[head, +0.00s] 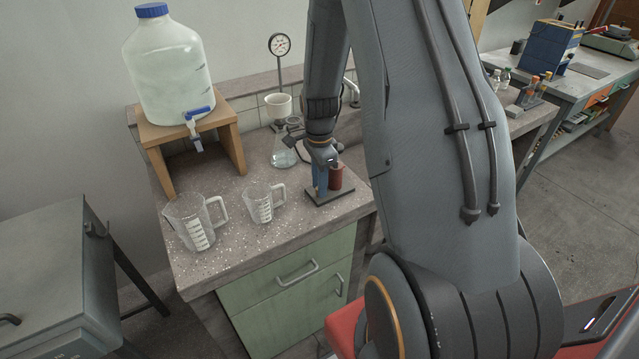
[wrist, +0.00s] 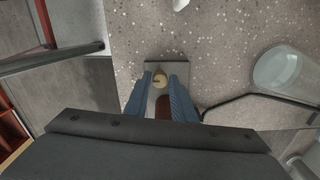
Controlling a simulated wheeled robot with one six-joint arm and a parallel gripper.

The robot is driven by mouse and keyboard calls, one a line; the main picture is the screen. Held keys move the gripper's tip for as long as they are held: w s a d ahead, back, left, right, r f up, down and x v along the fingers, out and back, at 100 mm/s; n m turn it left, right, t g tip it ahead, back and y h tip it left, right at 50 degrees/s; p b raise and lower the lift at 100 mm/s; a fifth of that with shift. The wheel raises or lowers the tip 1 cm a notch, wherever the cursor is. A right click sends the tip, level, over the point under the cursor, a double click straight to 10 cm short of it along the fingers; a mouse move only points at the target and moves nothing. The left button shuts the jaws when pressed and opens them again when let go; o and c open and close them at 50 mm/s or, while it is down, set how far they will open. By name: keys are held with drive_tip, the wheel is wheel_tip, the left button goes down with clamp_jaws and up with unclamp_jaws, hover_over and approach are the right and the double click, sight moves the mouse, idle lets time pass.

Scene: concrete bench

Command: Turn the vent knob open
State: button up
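A small round tan knob (wrist: 159,80) shows in the wrist view above a grey base plate (wrist: 152,67). A dark red cylinder (wrist: 163,106) stands beside it on the same plate. In the head view the red cylinder (head: 337,178) and plate (head: 345,193) are near the bench's front right edge; I cannot make out the knob there behind my gripper. My gripper (wrist: 162,80) points down with one blue finger on each side of the knob. Gaps show between the fingers and the knob, so it looks open. It also shows in the head view (head: 320,184). The knob's turn position is unclear.
Two clear measuring jugs (head: 192,224) (head: 262,203) stand left of the plate. A flask (head: 283,152) with a white funnel and a gauge (head: 279,45) stand behind. A dark hose (wrist: 260,95) runs right of my gripper. A water carboy (head: 168,70) sits on a wooden stand.

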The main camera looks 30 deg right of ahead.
clamp_jaws()
drive_tip(key=shift+n, duration=0.3)
drive_tip(key=n, duration=0.5)
drive_tip(key=shift+n, duration=0.3)
drive_tip(key=n, duration=0.5)
drive_tip(key=shift+n, duration=0.4)
drive_tip(key=shift+o, duration=2.3)
unclamp_jaws()
